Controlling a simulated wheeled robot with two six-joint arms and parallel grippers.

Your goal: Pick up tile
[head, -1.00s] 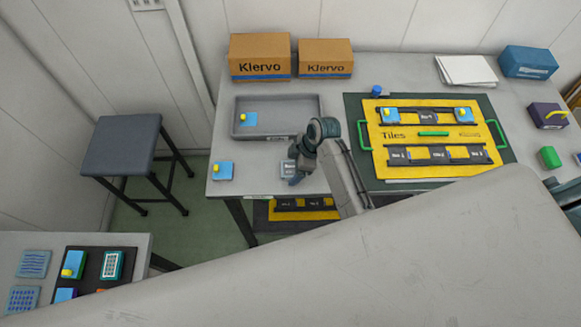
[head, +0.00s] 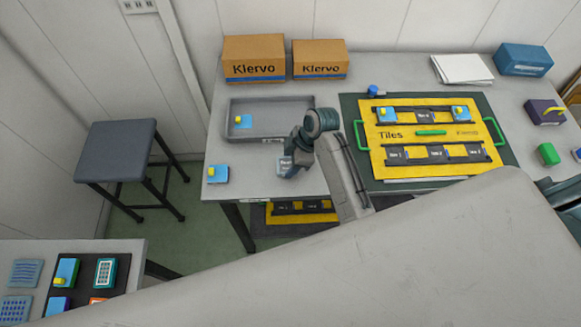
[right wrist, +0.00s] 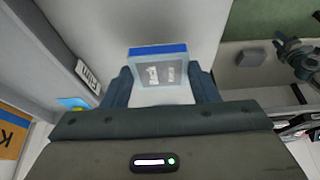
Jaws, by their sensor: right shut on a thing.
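My right gripper (head: 287,168) is over the front edge of the grey table, below the tray. It is shut on a small grey tile (head: 284,162) with pale print, partly hidden by the gripper in the head view. In the right wrist view the tile (right wrist: 158,70) sits between the two dark fingers of the right gripper (right wrist: 162,88), and its blue edge shows. The print is too small to read. A blue tile with a yellow knob (head: 219,176) lies to the left on the table. My left gripper does not show in the head view.
A grey tray (head: 287,107) holds another blue, yellow-knobbed piece (head: 243,121). A yellow Tiles board (head: 390,160) with dark slotted strips lies right on a dark mat (head: 352,104). Two cartons (head: 253,58) stand behind. A stool (head: 130,150) stands left, and a side table (head: 133,252) lower left.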

